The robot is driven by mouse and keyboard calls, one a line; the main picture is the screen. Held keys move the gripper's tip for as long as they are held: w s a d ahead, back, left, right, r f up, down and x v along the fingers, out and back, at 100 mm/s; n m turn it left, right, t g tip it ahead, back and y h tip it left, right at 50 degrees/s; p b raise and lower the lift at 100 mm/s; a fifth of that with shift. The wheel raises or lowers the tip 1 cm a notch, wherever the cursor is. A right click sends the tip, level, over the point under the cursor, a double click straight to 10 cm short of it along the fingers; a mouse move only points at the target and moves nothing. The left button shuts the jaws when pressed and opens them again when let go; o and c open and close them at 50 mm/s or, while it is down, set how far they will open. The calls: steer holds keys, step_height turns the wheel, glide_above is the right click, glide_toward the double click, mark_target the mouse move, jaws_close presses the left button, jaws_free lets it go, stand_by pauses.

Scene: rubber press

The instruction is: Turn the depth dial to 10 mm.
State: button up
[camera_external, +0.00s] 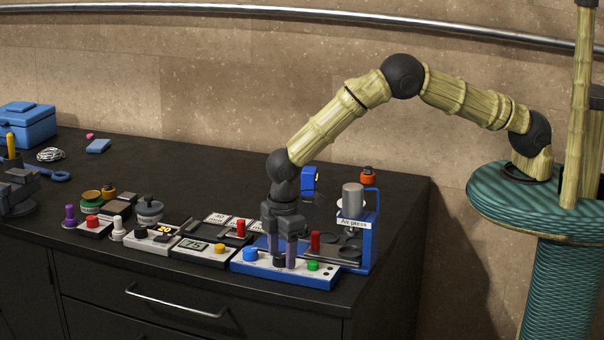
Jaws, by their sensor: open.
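The air press (372,240) stands at the right of the black bench, with a blue frame, a grey cylinder and an "Air press" label. Its low white and blue front panel (300,277) carries a blue knob (250,254), a dark dial (279,261) and a green button (313,266). No label or scale can be read on the dark dial, so I cannot tell its setting or whether it is the depth dial. My gripper (282,257) points straight down, open, with its fingers around or just above the dark dial. Contact cannot be told.
A red-handled lever (315,242) stands just right of my gripper. To the left are a control box (203,247) with a display and yellow button, and another box (152,240) reading about 20. The bench's right back is fairly clear.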

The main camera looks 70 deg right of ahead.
steer(key=c, duration=1)
steer(key=shift+o, duration=0.2)
steer(key=shift+m+b, duration=0.3)
steer(key=shift+m, duration=0.2)
steer(key=m+b, duration=0.1)
steer(key=m, duration=0.3)
steer(key=m+b, duration=0.1)
steer(key=m, duration=0.5)
steer(key=shift+a+r+m, duration=0.1)
steer(key=shift+a+m, duration=0.05)
steer(key=shift+m, duration=0.15)
steer(key=o, duration=1)
steer(key=shift+c, duration=0.2)
